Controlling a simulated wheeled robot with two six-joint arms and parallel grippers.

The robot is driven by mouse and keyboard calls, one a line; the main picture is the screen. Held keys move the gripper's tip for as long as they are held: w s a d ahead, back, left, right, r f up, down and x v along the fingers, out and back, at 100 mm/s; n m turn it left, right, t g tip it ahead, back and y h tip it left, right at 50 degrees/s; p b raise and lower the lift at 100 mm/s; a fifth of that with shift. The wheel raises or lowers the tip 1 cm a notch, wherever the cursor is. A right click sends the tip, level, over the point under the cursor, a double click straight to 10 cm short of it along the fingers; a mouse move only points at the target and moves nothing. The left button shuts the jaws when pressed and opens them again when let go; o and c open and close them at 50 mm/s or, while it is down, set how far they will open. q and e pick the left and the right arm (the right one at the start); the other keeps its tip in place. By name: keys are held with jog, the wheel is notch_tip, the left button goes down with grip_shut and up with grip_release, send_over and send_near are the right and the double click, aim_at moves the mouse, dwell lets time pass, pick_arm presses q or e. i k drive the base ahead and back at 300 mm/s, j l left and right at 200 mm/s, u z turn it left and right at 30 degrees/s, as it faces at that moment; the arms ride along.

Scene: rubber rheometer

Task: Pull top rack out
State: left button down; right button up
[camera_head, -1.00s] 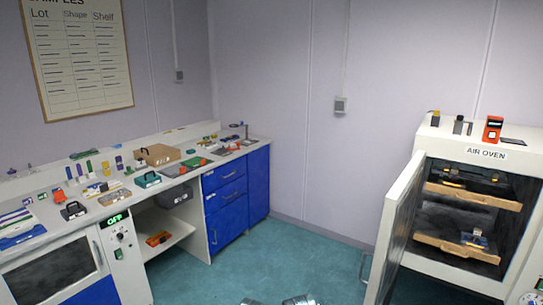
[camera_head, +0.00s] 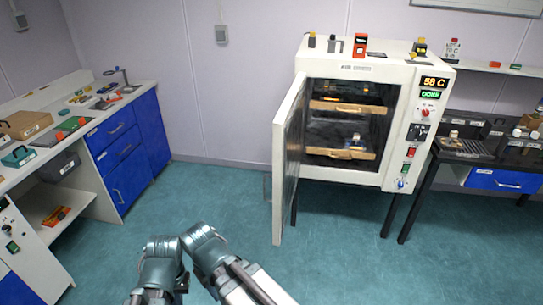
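The air oven (camera_head: 394,70) stands at the right of centre with its door (camera_head: 289,160) swung open toward me. Inside are two racks with tan front edges. The top rack (camera_head: 348,108) sits in the upper part of the chamber with small items on it. The lower rack (camera_head: 340,153) sits below it and holds a small item too. Both racks appear to be inside the oven. My two arms show at the bottom centre, far from the oven. Their gripper fingertips cannot be made out.
A white bench with blue drawers (camera_head: 124,154) runs along the left. A dark table (camera_head: 440,177) with a blue drawer stands right of the oven. The teal floor (camera_head: 222,192) between me and the oven is clear, apart from the open door jutting out.

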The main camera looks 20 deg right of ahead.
aim_at(347, 95)
jog(key=i+j, duration=0.25)
jog(key=j, duration=0.15)
jog(key=i+j, duration=0.2)
jog(key=j, duration=0.2)
jog(key=i+j, duration=0.25)
jog(key=j, duration=0.15)
jog(key=j+z, duration=0.1)
jog(key=z, duration=0.2)
jog(key=i+j+z, duration=0.1)
jog(key=z, duration=1.25)
jog(key=i+l, duration=0.3)
jog(key=i+l+u, duration=0.15)
jog(key=l, duration=0.35)
jog(key=i+l, duration=0.35)
jog(key=i+l+u, duration=0.15)
jog(key=l, duration=0.35)
jog(key=i+l, duration=0.35)
jog(key=i+l+u, duration=0.15)
jog(key=l, duration=0.4)
jog(key=i+l, duration=0.25)
jog(key=l, duration=0.25)
jog(key=i+l+u, duration=0.1)
jog(key=i+l, duration=0.15)
jog(key=l, duration=0.25)
